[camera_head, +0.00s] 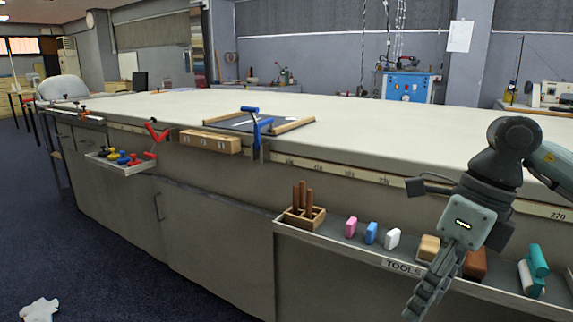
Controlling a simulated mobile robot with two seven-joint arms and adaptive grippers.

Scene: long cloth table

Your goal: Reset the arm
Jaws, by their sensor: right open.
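My right arm comes in from the right edge, in front of the long cloth table (350,125). My right gripper (428,292) points down and to the left in front of the tool tray (340,250) on the table's side. It is seen nearly side-on, open, with nothing visible in it. It covers part of the tray, including part of a tan block (429,247) and a brown block (475,264). My left gripper is not in view.
A blue clamp (257,128) grips the table edge beside a dark framed board (245,124). Most of the tabletop is clear.

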